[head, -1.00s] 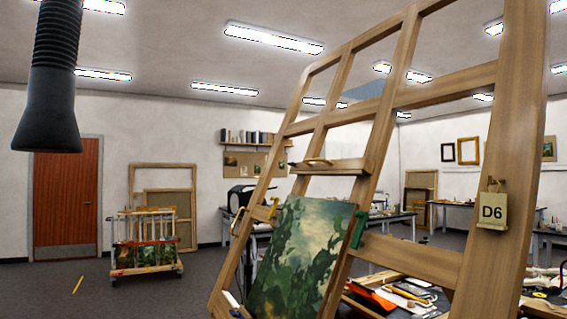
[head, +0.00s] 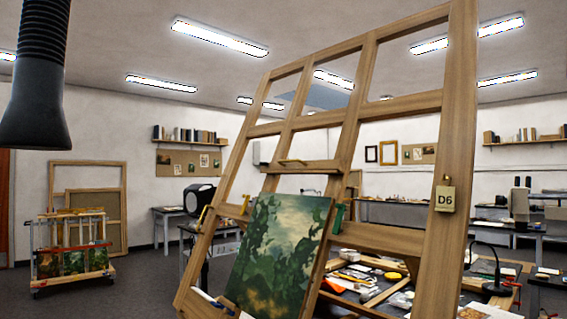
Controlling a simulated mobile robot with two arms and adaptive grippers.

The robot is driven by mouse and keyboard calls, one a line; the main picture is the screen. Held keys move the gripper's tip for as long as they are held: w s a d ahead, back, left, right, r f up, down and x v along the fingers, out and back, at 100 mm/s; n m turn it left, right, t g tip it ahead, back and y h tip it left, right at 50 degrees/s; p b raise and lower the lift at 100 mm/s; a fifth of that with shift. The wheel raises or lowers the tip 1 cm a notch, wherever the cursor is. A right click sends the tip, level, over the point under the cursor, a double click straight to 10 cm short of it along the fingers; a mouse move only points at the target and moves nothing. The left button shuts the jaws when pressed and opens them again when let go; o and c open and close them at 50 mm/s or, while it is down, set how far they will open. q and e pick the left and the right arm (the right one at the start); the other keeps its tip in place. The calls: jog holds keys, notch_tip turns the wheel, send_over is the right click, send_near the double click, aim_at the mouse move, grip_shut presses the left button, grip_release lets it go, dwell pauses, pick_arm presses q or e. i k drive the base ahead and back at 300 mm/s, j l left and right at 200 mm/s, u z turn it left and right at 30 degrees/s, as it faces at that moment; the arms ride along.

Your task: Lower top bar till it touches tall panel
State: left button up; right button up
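The tall panel (head: 277,254), a dark green landscape painting, leans on the large wooden easel frame (head: 455,120). A gap of bare frame shows between the bar and the panel's upper edge. Neither of my grippers is in view.
A tag marked D6 (head: 445,198) hangs on the right upright. Behind the easel, a cluttered table (head: 345,291) holds tools. A wheeled rack of paintings (head: 72,262) stands at left. A black hose nozzle (head: 35,110) hangs upper left. Floor is clear between rack and easel.

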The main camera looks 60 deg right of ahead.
aim_at(293, 167)
jog(key=i+j+u, duration=0.3)
jog(key=i+j, duration=0.45)
jog(key=i, duration=0.3)
jog(key=i+j, duration=0.1)
jog(key=i, duration=0.3)
jog(key=i+l+z, duration=0.1)
jog(key=i+z, duration=0.35)
jog(key=i, duration=0.25)
jog(key=i+j+z, duration=0.15)
jog(key=i+z, duration=0.25)
jog(key=i, duration=0.25)
jog(key=i+z, duration=0.95)
jog(key=i+j+z, duration=0.25)
jog(key=i+z, duration=0.2)
jog(key=i+j+z, duration=0.15)
jog(key=z, duration=0.25)
jog(key=i+j+z, duration=0.25)
jog(key=z, duration=0.15)
jog(key=i+j+z, duration=0.25)
jog(key=z, duration=0.15)
jog(key=i+j+z, duration=0.1)
jog(key=j+z, duration=0.3)
